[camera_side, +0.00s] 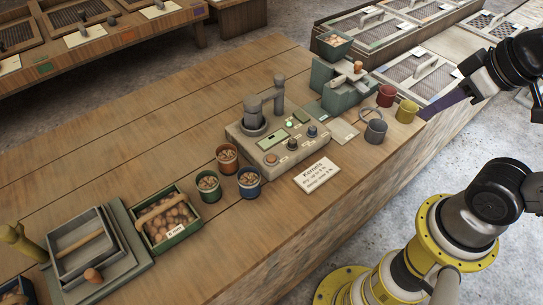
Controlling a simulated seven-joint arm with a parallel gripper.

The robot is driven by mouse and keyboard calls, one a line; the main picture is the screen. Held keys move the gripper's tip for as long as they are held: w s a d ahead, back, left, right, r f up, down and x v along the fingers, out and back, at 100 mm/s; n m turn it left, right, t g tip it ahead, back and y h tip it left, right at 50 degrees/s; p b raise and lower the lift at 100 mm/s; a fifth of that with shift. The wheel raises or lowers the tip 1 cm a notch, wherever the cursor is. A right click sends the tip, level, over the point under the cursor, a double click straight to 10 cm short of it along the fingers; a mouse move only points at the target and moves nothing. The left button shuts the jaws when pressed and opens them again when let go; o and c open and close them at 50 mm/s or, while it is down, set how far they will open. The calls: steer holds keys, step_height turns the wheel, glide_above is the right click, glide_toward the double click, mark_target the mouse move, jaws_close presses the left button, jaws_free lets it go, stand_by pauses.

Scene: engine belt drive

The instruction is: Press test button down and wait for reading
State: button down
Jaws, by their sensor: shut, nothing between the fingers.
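A grey tester (247,148) stands on the wooden bench. It carries an upright grey cylinder and a thin post at its back. Its panel has small green displays (272,140), a pale lit spot (289,124) and several round knobs or buttons: a reddish one (270,159), a grey one (292,145) and a dark blue one (312,132). Their labels and any reading are too small to make out, so I cannot tell which is the test button. My gripper (426,115) is shut and empty at the right, near the bench's edge by the yellow cup, well away from the tester.
Three cups of kernels (227,158) stand left of the tester. A "Kernels" card (317,175) lies in front. Grey, red and yellow cups (407,111) and a green-grey device (340,88) stand to the right. A green nut box (166,218) and grey trays are at lower left.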

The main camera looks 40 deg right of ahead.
stand_by(0.3)
steer(key=w+a+r+n+t+y, duration=0.15)
steer(key=w+r+n+t, duration=0.3)
steer(key=w, duration=0.65)
steer(key=n+g, duration=0.1)
steer(key=n, duration=0.6)
glide_above(275, 159)
step_height(275, 159, down, 20)
steer(key=shift+s+r+y, duration=0.1)
steer(key=shift+r+y, duration=0.1)
steer(key=shift+y, duration=0.05)
steer(key=shift+f, duration=4.35)
